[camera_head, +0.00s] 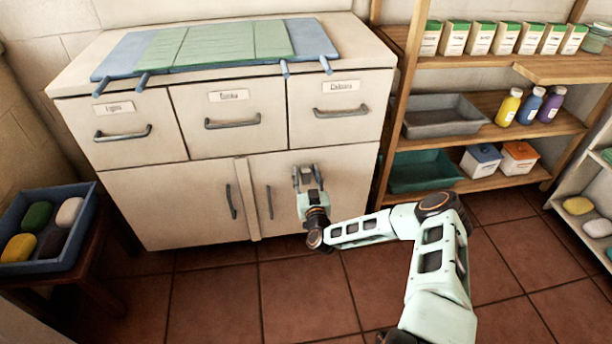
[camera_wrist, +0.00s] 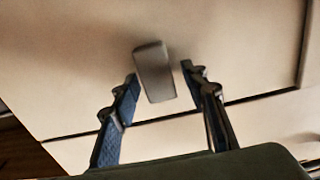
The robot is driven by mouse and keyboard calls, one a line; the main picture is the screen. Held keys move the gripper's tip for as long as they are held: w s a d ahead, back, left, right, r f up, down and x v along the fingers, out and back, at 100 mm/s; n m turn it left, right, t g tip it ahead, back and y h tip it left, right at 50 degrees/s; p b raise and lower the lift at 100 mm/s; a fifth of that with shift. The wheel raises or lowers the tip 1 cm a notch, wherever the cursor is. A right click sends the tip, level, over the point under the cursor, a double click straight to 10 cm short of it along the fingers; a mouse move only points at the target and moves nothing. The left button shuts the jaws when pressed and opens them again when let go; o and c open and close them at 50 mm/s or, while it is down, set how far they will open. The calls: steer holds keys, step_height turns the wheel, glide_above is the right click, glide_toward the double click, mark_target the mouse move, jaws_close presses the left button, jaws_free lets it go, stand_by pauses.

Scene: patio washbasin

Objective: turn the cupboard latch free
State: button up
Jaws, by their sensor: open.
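The cupboard (camera_head: 190,206) is cream, with two lower doors under a row of drawers. The latch (camera_wrist: 153,72) is a small grey rounded bar on the pale cupboard front in the wrist view, slightly tilted. My gripper (camera_wrist: 161,76) is open, with one blue-padded finger on each side of the latch's lower part. A narrow gap shows between each fingertip and the latch; I cannot tell whether either touches. In the head view my gripper (camera_head: 307,178) is at the upper part of the right door (camera_head: 283,215), and the latch cannot be made out there.
Two door handles (camera_head: 231,201) stand left of my gripper, and a drawer handle (camera_head: 341,112) is above it. A wooden shelf (camera_head: 480,186) with trays, bottles and boxes is on the right. A blue tray (camera_head: 84,222) is at left. The tiled floor before the cupboard is clear.

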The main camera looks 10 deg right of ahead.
jaws_close()
